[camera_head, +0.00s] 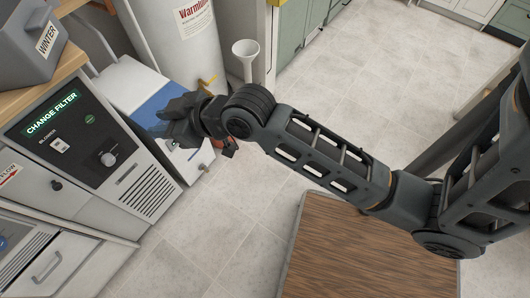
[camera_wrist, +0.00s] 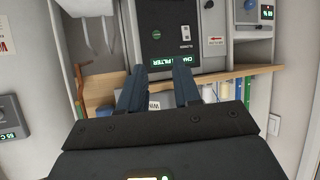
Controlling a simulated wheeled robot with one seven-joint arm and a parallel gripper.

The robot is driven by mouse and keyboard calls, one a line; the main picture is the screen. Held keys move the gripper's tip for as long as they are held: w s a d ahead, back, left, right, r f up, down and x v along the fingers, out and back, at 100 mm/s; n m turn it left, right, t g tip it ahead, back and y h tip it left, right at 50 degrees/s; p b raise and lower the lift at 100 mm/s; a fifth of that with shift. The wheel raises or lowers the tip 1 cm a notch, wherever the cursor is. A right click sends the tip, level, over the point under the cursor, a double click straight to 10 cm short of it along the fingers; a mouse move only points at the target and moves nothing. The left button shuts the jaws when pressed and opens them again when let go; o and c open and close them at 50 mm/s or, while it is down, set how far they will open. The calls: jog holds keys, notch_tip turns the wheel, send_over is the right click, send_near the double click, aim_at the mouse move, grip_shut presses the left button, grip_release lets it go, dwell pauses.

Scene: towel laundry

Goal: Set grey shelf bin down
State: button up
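The grey shelf bin (camera_head: 38,45), with a white "WINTER" label on its front, rests on a wooden shelf top (camera_head: 28,98) at the upper left of the head view. Part of the bin and its label also show upside down between my fingers in the wrist view (camera_wrist: 154,103); the rest is hidden behind my gripper body. My gripper (camera_head: 176,122) is right of and apart from the bin, in front of a white unit with a blue panel. In the wrist view its two fingers (camera_wrist: 160,72) stand apart with nothing held between them.
A grey control unit (camera_head: 85,145) reading "CHANGE FILTER" stands below the shelf. A white tank (camera_head: 185,45) and a funnel (camera_head: 245,55) are behind my arm. A wooden table top (camera_head: 365,255) is at the bottom. Tiled floor (camera_head: 400,65) is open at upper right.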

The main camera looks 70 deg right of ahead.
jog(key=s+a+m+t, duration=0.1)
jog(key=s+a, duration=0.1)
jog(key=s, duration=1.5)
jog(key=s+a+r, duration=0.1)
jog(key=s+r, duration=0.2)
jog(key=s, duration=0.3)
jog(key=s+a+r+t, duration=0.1)
jog(key=s+a+r, duration=0.1)
jog(key=s, duration=0.4)
jog(key=shift+r, duration=0.7)
